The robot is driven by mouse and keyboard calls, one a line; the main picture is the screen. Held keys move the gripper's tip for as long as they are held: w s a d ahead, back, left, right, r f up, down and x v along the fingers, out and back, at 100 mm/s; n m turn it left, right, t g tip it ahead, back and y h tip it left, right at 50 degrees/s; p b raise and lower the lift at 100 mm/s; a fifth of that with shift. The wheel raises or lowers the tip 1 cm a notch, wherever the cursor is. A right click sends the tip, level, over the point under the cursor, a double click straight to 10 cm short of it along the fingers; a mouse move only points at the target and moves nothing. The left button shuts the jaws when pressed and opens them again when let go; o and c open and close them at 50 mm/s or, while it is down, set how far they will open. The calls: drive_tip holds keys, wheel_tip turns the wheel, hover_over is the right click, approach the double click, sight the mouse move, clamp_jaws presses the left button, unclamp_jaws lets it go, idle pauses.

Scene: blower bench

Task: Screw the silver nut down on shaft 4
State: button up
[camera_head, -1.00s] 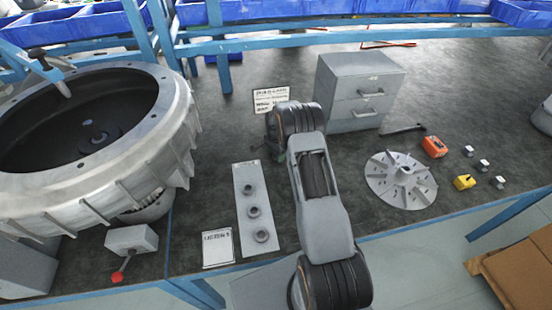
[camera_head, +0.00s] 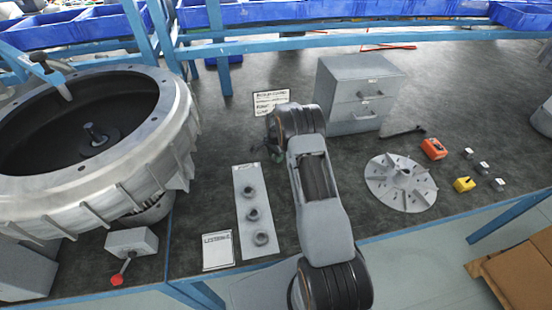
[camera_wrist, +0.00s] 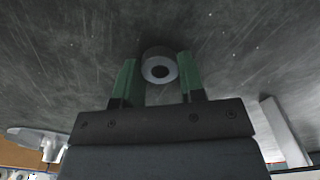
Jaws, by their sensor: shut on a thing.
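My gripper (camera_wrist: 157,61) has its two green fingers on either side of a grey ring-shaped nut (camera_wrist: 147,61) with a dark round hole, shut on it in the wrist view. Dark tabletop fills the picture behind the nut, and no shaft shows there. In the head view my arm hides most of the gripper and the held nut. An upright shaft (camera_head: 93,132) stands inside the large round blower housing (camera_head: 172,120) at left. No number is readable on it, so I cannot tell whether it is shaft 4.
A pale plate (camera_head: 240,187) with three grey ring-like parts lies left of my arm. A drawer cabinet (camera_head: 352,82) stands behind. A bladed disc (camera_head: 400,184) and a yellow block (camera_head: 464,184) lie at right. A red-knobbed lever box (camera_head: 130,241) is at front left.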

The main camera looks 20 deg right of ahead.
drive_tip(key=shift+r+p, duration=0.75)
drive_tip(key=shift+r, duration=1.35)
